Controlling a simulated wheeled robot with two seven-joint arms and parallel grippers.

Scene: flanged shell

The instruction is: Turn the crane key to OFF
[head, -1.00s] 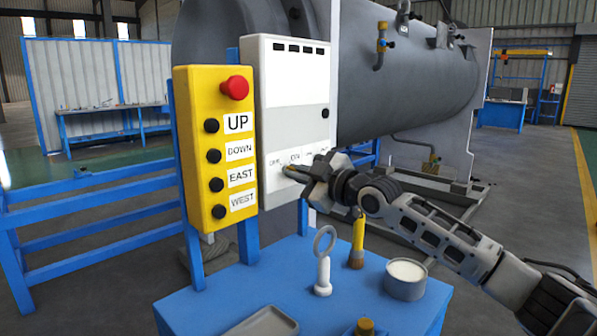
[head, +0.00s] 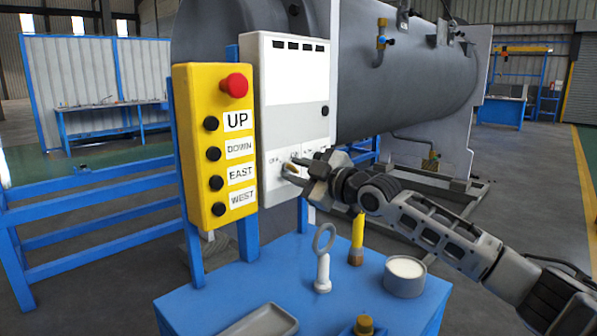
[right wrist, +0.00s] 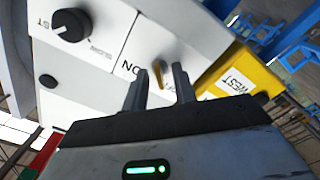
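The white control box (head: 297,100) stands upright beside the yellow pendant. A small brass-coloured key (right wrist: 159,73) sticks out of its lower front, next to a printed ON label in the right wrist view. My right gripper (right wrist: 159,88) is at the box with its two fingers spread on either side of the key, and a gap shows on both sides. In the head view the right gripper (head: 294,169) points left at the box's lower front and partly covers the labels there. My left gripper is not in view.
The yellow pendant (head: 213,185) with a red button is close left of the key. A black knob (right wrist: 72,25) is on the box. On the blue table (head: 240,282) stand a white ring-topped piece (head: 323,268), a yellow-handled brush (head: 357,238), a round tin (head: 404,279) and a tray (head: 262,322).

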